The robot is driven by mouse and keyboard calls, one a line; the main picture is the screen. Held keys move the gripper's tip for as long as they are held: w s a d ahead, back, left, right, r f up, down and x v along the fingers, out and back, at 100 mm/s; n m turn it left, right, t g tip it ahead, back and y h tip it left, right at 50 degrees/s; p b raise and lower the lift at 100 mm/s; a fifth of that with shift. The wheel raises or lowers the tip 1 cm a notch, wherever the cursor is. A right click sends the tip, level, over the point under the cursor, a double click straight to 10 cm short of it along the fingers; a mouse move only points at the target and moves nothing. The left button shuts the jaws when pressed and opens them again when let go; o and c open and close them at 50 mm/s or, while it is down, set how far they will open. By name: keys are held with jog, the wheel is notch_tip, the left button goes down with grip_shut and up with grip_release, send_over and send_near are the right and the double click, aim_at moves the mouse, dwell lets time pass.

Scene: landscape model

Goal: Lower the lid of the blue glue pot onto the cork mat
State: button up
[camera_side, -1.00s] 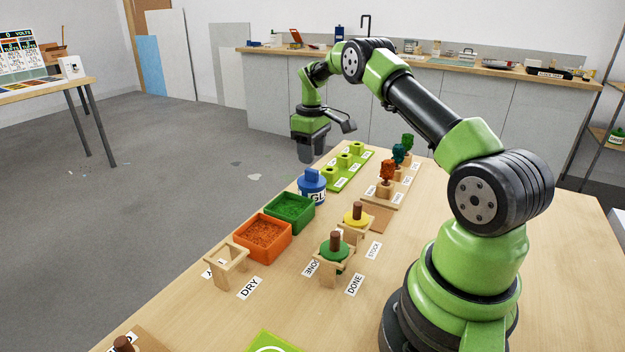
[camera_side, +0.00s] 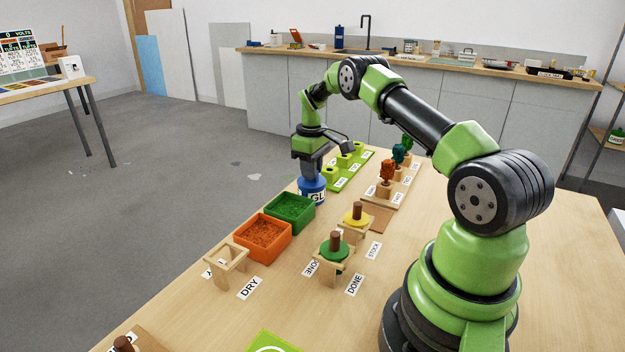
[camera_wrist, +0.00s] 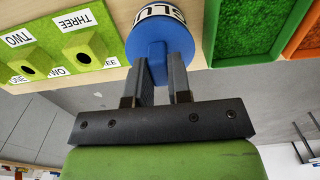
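The blue glue pot (camera_side: 313,196), with a white label reading GLU, stands upright on the wooden table. Its blue lid (camera_wrist: 140,55) has a raised knob (camera_wrist: 158,65) and sits on the pot in the wrist view. My gripper (camera_wrist: 160,65) points down over the pot. Its two dark fingers lie either side of the knob, with little or no gap visible. I cannot tell whether they grip it. A flat brown patch that looks like the cork mat (camera_side: 381,217) lies behind the yellow disc holder, partly hidden by it.
A green tray (camera_side: 289,212) and an orange tray (camera_side: 263,239) stand close in front of the pot. A green block strip (camera_side: 346,172) lies behind it. Wooden holders with yellow (camera_side: 355,217) and green (camera_side: 334,251) discs stand to the right. A plant rack (camera_side: 385,190) is farther back.

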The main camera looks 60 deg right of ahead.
jog(key=shift+r, duration=2.8)
jog(key=shift+s+d+f, duration=0.2)
jog(key=shift+s, duration=0.2)
jog(key=s+f, duration=0.1)
jog(key=s, duration=0.4)
jog(key=s+f, duration=0.1)
jog(key=s, duration=0.4)
jog(key=s+f, duration=0.2)
jog(key=s, duration=0.3)
jog(key=shift+s+a, duration=0.1)
jog(key=shift+a, duration=0.1)
jog(key=shift+f, duration=2.8)
